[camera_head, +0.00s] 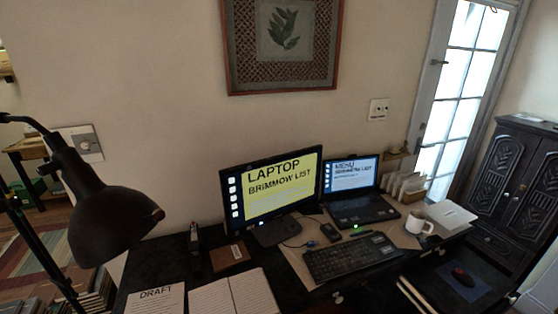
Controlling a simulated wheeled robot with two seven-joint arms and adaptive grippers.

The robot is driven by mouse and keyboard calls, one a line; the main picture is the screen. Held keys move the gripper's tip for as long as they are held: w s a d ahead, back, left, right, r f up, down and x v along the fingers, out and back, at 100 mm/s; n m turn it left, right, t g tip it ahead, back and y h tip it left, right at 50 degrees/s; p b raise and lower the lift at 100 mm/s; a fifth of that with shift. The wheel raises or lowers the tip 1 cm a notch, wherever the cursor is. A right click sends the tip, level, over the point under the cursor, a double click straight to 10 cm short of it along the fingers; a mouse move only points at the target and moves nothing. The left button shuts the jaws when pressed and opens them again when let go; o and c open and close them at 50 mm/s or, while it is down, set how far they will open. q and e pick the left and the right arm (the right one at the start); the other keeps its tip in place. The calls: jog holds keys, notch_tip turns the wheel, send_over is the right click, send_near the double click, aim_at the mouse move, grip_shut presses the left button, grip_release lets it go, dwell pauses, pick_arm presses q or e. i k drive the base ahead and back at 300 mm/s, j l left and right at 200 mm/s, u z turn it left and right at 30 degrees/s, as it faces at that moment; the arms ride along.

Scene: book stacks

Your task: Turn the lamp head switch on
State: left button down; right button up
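The black desk lamp's head (105,220) hangs large at the left of the head view, shade tilted down to the right. Its jointed arm (30,122) comes in from the left edge. A small reddish spot (157,214) shows on the right rim of the shade; I cannot tell whether it is the switch. No light is visible from the shade, and its inside is hidden. Neither of my grippers is in view.
A dark desk holds a monitor (272,192), a laptop (360,203), a keyboard (350,257), a white mug (417,222), an open notebook (235,294) and a draft sheet (156,300). A dark cabinet (515,190) stands at the right.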

aim_at(52, 166)
jog(key=u, duration=1.5)
